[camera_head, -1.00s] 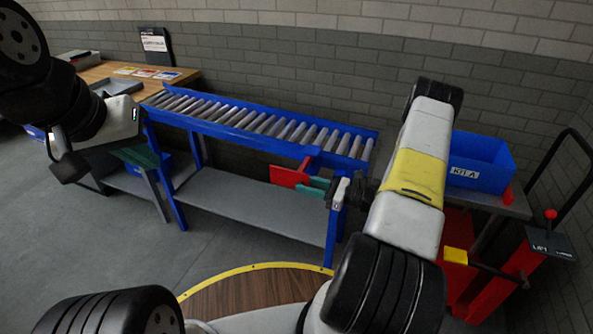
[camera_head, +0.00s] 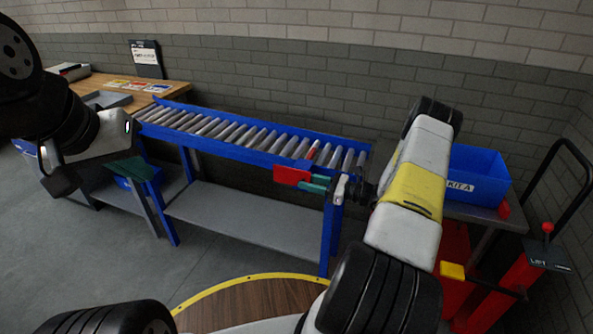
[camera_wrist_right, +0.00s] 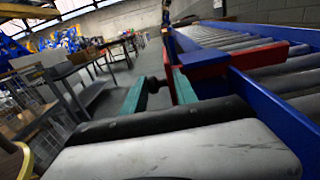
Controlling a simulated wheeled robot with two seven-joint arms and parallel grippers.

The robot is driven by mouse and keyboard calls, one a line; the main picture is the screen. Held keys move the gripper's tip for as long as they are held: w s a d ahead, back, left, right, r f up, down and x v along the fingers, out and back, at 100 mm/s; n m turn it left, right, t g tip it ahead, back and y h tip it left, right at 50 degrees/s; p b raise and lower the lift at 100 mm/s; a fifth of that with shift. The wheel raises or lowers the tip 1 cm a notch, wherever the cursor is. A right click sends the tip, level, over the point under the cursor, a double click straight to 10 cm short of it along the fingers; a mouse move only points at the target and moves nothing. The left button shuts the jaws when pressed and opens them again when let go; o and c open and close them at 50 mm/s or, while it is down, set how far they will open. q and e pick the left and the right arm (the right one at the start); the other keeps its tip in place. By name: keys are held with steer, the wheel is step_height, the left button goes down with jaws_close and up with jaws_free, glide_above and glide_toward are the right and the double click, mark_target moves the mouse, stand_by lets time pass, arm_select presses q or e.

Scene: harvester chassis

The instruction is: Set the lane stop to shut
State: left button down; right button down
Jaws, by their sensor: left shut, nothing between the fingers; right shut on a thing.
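The lane stop shows as a red plate (camera_head: 291,176) at the front rail of the roller conveyor (camera_head: 230,146), near its right end. A red bar (camera_head: 312,150) rises above the rail among the rollers. My left gripper (camera_head: 130,168) is shut and empty at the left, away from the stop.
A blue KIT A bin (camera_head: 477,175) stands right of my right arm, by a red lift cart (camera_head: 505,290). A wooden bench (camera_head: 105,85) is at the back left. A grey shelf (camera_head: 250,220) lies under the conveyor. The visible rollers left of the stop are clear.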

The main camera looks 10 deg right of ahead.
steer(key=c, duration=1.2)
jaws_free()
steer(key=shift+o, duration=0.2)
steer(key=shift+d, duration=0.15)
steer(key=v, duration=0.7)
steer(key=shift+s+d, duration=0.25)
